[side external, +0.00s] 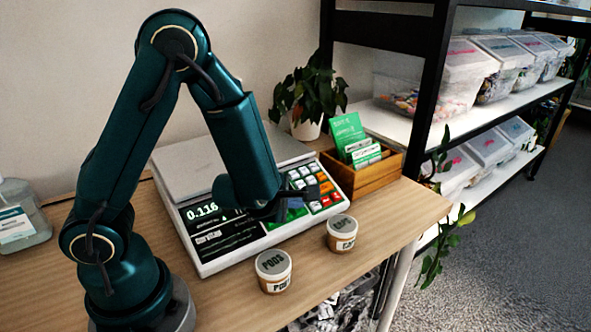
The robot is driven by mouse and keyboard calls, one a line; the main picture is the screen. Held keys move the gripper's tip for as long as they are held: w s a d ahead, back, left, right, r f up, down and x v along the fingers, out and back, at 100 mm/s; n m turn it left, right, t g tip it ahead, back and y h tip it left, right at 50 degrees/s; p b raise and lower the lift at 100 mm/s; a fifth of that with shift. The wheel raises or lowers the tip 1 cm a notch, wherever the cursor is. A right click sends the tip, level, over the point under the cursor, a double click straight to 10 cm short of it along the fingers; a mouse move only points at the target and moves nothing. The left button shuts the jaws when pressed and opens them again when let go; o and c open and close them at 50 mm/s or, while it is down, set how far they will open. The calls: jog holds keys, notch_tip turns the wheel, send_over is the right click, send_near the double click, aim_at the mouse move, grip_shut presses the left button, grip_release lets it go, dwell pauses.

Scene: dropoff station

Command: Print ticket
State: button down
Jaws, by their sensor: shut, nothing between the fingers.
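The weighing scale (205,262) stands on the wooden table, with a grey weighing plate (185,160) at its back and nothing seen on the plate. Its display (203,211) reads about 0.116; part of it is hidden behind my arm. The keypad (318,188) has white, orange, red and green keys. My gripper (284,207) is shut and empty, low over the left part of the keypad. Whether it touches a key I cannot tell. No printed ticket is seen.
Two lidded jars, one marked PODS (273,271) and one beside it (342,233), stand in front of the scale. A wooden card box (362,178) and a potted plant (308,97) stand behind. A clear container (20,218) is at far left. Shelves hold bins at right.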

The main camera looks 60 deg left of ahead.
dwell(0.3)
jog(key=shift+d+r, duration=0.35)
jog(key=shift+r, duration=0.35)
jog(key=shift+d+r, duration=0.35)
jog(key=shift+r, duration=0.4)
jog(key=shift+d+r, duration=0.3)
jog(key=shift+r, duration=0.5)
jog(key=shift+d+r, duration=0.35)
jog(key=shift+r, duration=0.4)
